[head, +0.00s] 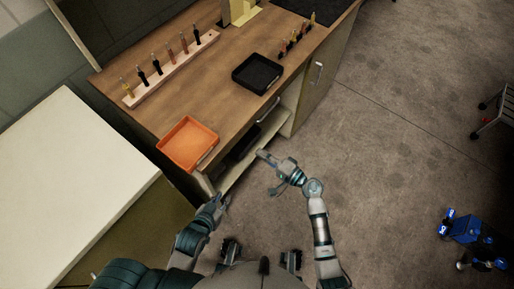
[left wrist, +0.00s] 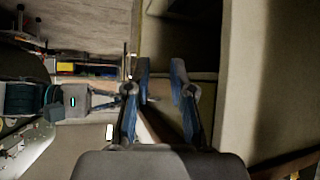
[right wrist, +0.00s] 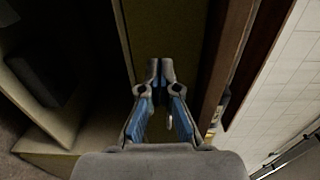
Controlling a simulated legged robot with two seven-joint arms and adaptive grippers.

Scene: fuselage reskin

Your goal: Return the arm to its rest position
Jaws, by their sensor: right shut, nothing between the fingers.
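My left gripper (head: 219,199) is low in the head view, in front of the cabinet's near left corner. In the left wrist view its fingertips (left wrist: 162,68) stand apart with nothing between them. My right gripper (head: 264,156) is at the cabinet's open front, right of the left one. In the right wrist view its fingertips (right wrist: 160,68) are together and empty. Both arms are held in front of my body, below the worktop edge.
The wooden worktop (head: 215,95) carries an orange tray (head: 188,143), a black tray (head: 257,74) and a rack (head: 170,72) of screwdriver-like tools. A pale table (head: 65,180) stands left. Open cabinet shelves (head: 255,150) are close to my right gripper.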

